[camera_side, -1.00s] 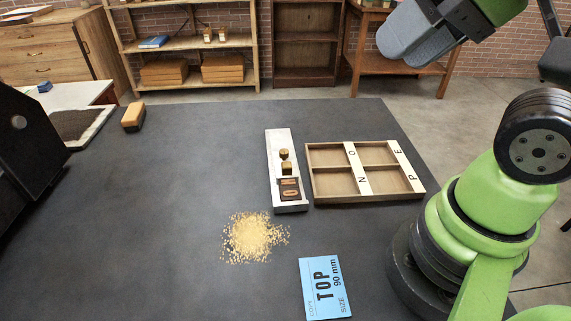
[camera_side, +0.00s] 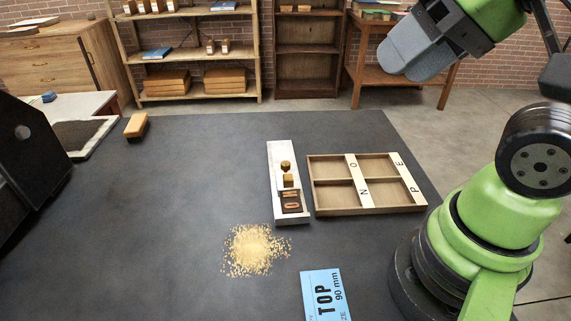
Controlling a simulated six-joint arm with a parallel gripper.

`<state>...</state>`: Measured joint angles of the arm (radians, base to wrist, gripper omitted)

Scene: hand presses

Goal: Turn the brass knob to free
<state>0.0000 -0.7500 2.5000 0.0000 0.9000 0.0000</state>
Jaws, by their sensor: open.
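A small brass knob (camera_side: 286,166) stands on a narrow pale tray (camera_side: 275,153) in the middle of the dark table. Just in front of it is a small brass-coloured block (camera_side: 288,181). Dark type blocks with orange letters (camera_side: 291,202) sit at the tray's near end. Which way the knob is turned is too small to tell. My gripper (camera_side: 402,58) is high at the upper right, well away from the knob and touching nothing. Its grey fingers overlap from this side; it is open and appears empty.
A wooden case (camera_side: 335,209) with letter strips lies just right of the tray. Yellow crumbs (camera_side: 250,250) and a blue card (camera_side: 315,280) lie in front. A wood-topped block (camera_side: 136,125) and a dark press (camera_side: 30,165) are at left. The table's left middle is clear.

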